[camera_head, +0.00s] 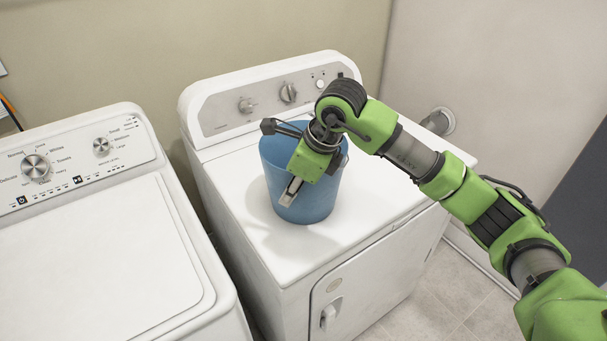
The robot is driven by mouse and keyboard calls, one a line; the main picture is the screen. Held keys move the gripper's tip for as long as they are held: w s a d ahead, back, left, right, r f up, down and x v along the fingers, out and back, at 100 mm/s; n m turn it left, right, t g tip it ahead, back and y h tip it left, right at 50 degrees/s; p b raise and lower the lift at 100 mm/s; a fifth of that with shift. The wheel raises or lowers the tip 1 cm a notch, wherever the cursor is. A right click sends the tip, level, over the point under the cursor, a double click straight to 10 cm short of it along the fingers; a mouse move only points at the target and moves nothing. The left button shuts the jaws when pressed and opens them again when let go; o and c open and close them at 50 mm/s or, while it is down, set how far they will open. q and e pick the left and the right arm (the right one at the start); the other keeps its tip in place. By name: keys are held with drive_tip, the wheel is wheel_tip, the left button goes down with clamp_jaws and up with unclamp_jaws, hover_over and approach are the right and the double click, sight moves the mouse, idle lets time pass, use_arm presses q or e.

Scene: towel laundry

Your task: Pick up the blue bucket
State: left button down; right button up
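The blue bucket (312,207) stands upright on top of the white dryer-like machine (385,205) in the middle of the view. My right arm comes in from the right, and its green gripper (290,192) is in front of the bucket and over its rim, pointing down. A metal finger shows against the bucket's front side. The gripper hides part of the rim and the bucket's inside. I cannot tell whether the fingers are apart or closed on the wall. My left gripper is not in view.
A white washer (95,250) with a closed lid and dials stands to the left, with a narrow gap between the machines. The control panel (270,97) rises behind the bucket. A wall pipe (440,121) is at the right. The machine top around the bucket is clear.

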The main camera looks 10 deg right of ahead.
drive_tip(key=shift+x, duration=0.8)
clamp_jaws()
drive_tip(key=shift+r, duration=0.1)
drive_tip(key=shift+r, duration=0.1)
